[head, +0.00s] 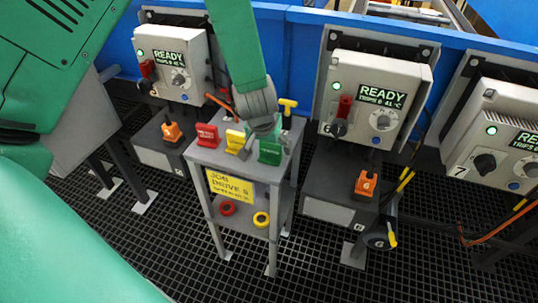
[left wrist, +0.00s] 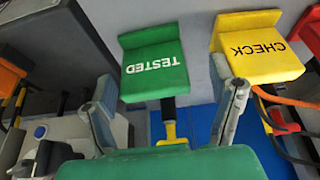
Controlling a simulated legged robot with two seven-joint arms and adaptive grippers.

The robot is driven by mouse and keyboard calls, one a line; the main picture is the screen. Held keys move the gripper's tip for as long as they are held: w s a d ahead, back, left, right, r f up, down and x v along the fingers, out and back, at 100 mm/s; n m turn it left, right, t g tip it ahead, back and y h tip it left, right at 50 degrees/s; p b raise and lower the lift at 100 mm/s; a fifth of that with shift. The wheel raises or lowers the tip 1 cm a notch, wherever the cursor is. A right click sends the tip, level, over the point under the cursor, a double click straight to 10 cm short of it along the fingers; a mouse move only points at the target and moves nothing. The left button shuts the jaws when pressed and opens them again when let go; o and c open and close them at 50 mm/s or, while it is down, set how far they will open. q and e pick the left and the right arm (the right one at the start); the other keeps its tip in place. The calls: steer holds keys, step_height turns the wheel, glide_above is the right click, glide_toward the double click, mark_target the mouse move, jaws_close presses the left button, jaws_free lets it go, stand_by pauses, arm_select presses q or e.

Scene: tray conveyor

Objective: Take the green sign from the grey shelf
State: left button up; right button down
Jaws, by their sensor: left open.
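The green sign (head: 270,153), lettered TESTED in the left wrist view (left wrist: 150,85), stands on the top of the grey shelf (head: 247,172) at its right end. My left gripper (head: 265,140) is above it, coming down from the top of the head view and covering part of it. In the left wrist view its open fingers (left wrist: 170,98) are spread on either side of the green sign, with nothing held. I cannot tell whether either finger touches it. My right gripper is not in view.
A yellow CHECK sign (head: 235,141) stands close beside the green one, with a red sign (head: 207,135) further left. A yellow-handled tool (head: 288,104) is behind. A lower shelf holds a red ring (head: 228,208) and a yellow ring (head: 261,219). Control boxes (head: 375,95) flank the shelf.

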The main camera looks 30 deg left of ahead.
mark_target(271, 150)
arm_select(q)
steer(key=x, duration=0.2)
steer(key=shift+w+d+f, duration=0.15)
steer(key=shift+w+f, duration=0.05)
steer(key=shift+f, duration=0.15)
steer(key=shift+w+d+f+b, duration=0.15)
steer(key=shift+d+b, duration=0.1)
steer(key=shift+b, duration=0.05)
steer(key=shift+a, duration=0.35)
steer(key=c, duration=1.3)
steer(key=shift+c, duration=0.2)
